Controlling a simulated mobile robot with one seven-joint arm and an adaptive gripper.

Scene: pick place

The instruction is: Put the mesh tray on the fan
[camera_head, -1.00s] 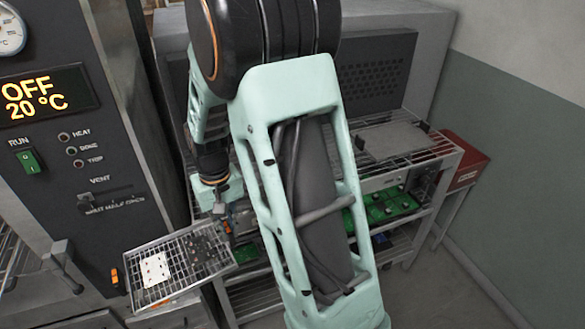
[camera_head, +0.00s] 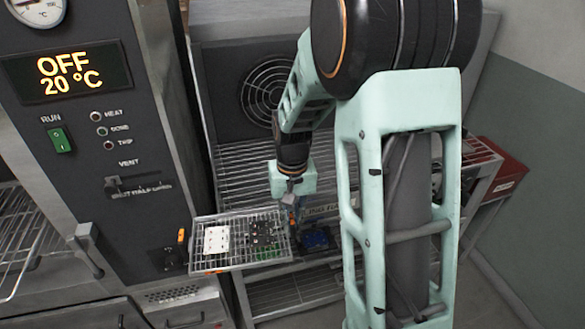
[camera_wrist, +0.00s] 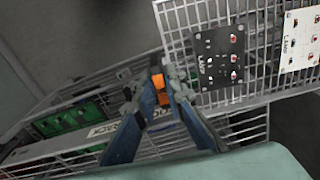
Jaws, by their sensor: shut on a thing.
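The mesh tray (camera_head: 228,262) is a shallow wire tray carrying a white card (camera_head: 216,239) and a black board (camera_head: 262,236). The tray hangs in the air, roughly level, in front of the shelving. The fan (camera_head: 262,92) is a round grille in a dark panel behind a wire shelf; my arm hides part of it.
A wire shelf (camera_head: 245,165) spans below the fan, with a labelled rack (camera_wrist: 98,132) and boards lower down. A grey oven (camera_head: 110,150) with an OFF display stands close at the left. A red box (camera_head: 505,175) is at the right, by the wall.

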